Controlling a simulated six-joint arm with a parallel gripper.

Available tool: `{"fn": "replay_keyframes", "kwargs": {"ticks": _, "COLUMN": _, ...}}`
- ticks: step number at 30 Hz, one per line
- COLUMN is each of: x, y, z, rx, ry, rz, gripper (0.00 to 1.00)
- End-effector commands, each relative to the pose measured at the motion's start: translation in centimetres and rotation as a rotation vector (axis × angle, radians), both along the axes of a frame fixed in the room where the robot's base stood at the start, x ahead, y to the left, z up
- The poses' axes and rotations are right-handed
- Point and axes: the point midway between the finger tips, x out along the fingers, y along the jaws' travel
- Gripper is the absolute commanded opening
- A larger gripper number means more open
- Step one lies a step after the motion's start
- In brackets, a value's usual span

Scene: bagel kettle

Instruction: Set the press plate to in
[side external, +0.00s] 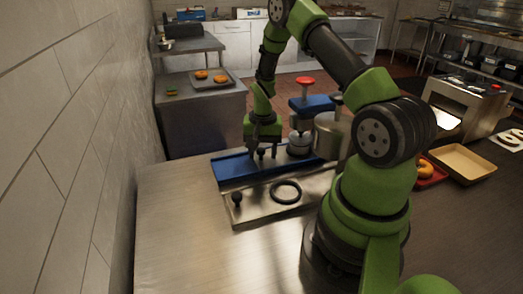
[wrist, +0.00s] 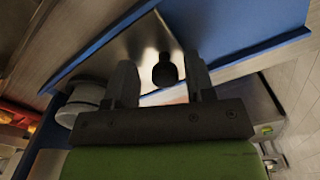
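My gripper (side external: 262,152) is over the blue-edged steel fixture (side external: 232,168) on the bench. In the wrist view, the gripper (wrist: 162,82) is open, its two dark fingers standing either side of a black knob (wrist: 165,70). Gaps show between the knob and both fingers. The knob sits over a bare steel surface beside a blue strip (wrist: 240,30). The press (side external: 318,103), blue with a red top (side external: 304,81), stands just right of the gripper. I cannot tell for certain which part is the press plate.
A second black knob (side external: 237,198) and a black ring (side external: 286,191) are on the front steel panel. A metal pot (side external: 328,135) stands right of the press. A tan tray (side external: 462,163) and a red tray with a bagel (side external: 425,171) are farther right. The bench's left front is clear.

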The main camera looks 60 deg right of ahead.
Motion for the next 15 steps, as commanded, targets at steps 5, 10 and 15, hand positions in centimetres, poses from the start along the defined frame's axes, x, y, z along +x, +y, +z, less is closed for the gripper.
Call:
{"fn": "replay_keyframes", "kwargs": {"ticks": 5, "x": 0.1, "y": 0.0, "z": 0.2, "rx": 0.0, "ry": -0.001, "rz": 0.001, "gripper": 0.5}}
{"fn": "replay_keyframes", "kwargs": {"ticks": 10, "x": 0.1, "y": 0.0, "z": 2.3, "rx": -0.003, "ry": -0.004, "rz": 0.001, "gripper": 0.5}}
{"fn": "replay_keyframes", "kwargs": {"ticks": 15, "x": 0.1, "y": 0.0, "z": 5.9, "rx": -0.004, "ry": -0.006, "rz": 0.001, "gripper": 0.5}}
